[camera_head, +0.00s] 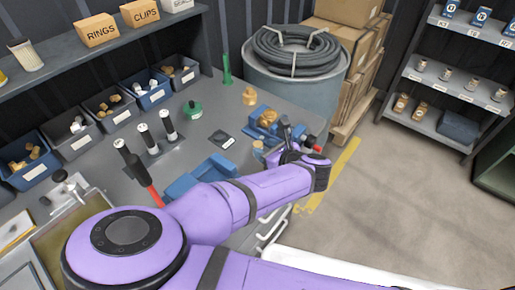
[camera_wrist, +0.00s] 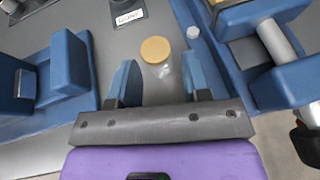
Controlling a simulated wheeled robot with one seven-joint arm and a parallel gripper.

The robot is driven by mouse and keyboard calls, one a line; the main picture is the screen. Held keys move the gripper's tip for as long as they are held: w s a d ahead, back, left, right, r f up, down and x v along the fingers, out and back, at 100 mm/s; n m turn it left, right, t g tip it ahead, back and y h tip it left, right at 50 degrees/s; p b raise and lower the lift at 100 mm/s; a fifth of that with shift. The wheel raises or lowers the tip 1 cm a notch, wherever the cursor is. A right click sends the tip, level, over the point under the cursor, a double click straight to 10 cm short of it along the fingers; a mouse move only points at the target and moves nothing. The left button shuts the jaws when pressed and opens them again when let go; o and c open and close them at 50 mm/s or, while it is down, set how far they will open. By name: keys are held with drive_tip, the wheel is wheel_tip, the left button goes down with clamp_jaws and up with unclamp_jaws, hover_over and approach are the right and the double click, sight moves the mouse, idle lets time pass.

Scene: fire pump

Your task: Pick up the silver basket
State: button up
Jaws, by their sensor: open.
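My gripper (camera_wrist: 160,78) is open, with its two blue fingers apart. In the wrist view a small pale, see-through or silvery object with a round tan top (camera_wrist: 155,50) stands between and just beyond the fingertips. I cannot tell whether this is the silver basket or whether a finger touches it. In the head view my gripper (camera_head: 274,156) is at the bench's right end, partly hidden by my wrist. A pale, tapered, basket-like piece (camera_head: 25,56) stands on the upper shelf at far left, well away from my gripper.
A blue vise-like fixture (camera_wrist: 283,50) is close on the right of my gripper in the wrist view; another blue block (camera_wrist: 68,65) is on the left. A barrel with a coiled hose (camera_head: 295,55) stands beyond the bench.

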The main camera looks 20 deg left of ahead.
sight(255, 144)
drive_tip(key=shift+r+x, duration=0.2)
drive_tip(key=shift+x, duration=2.4)
drive_tip(key=shift+a, duration=0.15)
drive_tip(key=c, duration=0.7)
